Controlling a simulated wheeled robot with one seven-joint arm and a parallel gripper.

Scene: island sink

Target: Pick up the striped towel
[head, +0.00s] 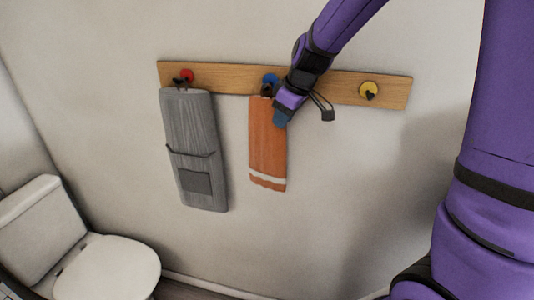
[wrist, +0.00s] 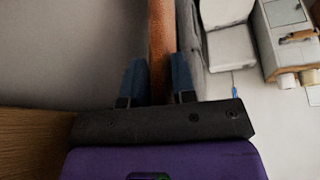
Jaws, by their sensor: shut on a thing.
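The striped towel (head: 267,150) is orange with a white stripe near its lower edge. It hangs from the blue hook (head: 269,79) on the wooden rack, flat along the wall. My gripper (head: 281,117) is at the towel's upper right edge in the head view. In the wrist view the towel (wrist: 161,35) runs edge-on between the two blue fingers of my gripper (wrist: 160,80), which are shut on it.
The wooden rack (head: 225,80) also has a red hook (head: 186,75), where a grey towel (head: 190,125) hangs, and a yellow hook (head: 369,91) with nothing on it. A white toilet (head: 110,268) stands at the lower left. The wall right of the orange towel is bare.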

